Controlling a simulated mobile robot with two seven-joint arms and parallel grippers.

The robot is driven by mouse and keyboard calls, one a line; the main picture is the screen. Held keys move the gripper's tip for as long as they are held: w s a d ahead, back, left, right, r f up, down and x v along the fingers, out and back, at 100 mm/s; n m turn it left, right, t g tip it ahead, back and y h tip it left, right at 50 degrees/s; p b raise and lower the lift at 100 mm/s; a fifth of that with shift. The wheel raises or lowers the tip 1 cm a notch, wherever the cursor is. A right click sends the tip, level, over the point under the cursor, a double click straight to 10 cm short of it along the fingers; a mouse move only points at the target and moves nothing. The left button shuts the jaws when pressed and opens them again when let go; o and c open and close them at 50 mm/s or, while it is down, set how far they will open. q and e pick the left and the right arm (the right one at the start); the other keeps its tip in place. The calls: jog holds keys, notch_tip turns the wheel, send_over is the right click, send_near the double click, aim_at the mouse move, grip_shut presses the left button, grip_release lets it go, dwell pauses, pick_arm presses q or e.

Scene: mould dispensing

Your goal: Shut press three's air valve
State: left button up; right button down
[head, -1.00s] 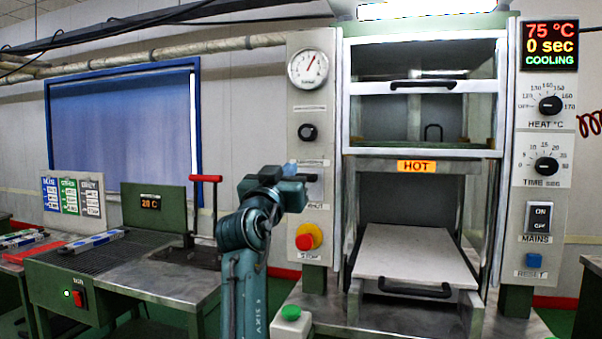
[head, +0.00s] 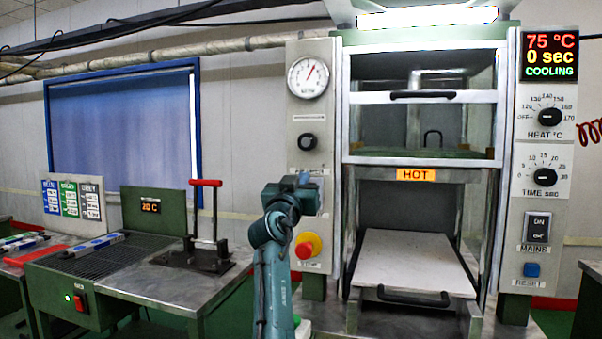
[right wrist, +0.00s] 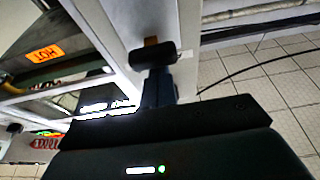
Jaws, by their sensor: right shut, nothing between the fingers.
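One press fills the middle of the head view, with a grey left panel (head: 308,112). The panel carries a gauge (head: 308,77), a black knob (head: 307,142) and a red stop button (head: 307,246). My right gripper (head: 306,183) is shut and empty in front of this panel, between knob and stop button. It hides the panel part behind it, and no air valve shows clearly there. In the right wrist view the gripper (right wrist: 153,62) points at the pale panel, with a small brown-orange piece (right wrist: 151,41) just beyond its tip. I cannot tell whether they touch. My left gripper is out of view.
The press has a HOT label (head: 415,175) and a pulled-out lower plate (head: 412,262) with a black handle. Its display (head: 549,55) reads 75 °C, 0 sec, COOLING. At left stands a bench (head: 190,300) with a red-handled lever (head: 206,183).

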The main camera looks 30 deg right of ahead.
pick_arm(q)
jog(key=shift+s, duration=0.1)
jog(key=b, duration=0.2)
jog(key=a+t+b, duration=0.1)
jog(key=b, duration=0.1)
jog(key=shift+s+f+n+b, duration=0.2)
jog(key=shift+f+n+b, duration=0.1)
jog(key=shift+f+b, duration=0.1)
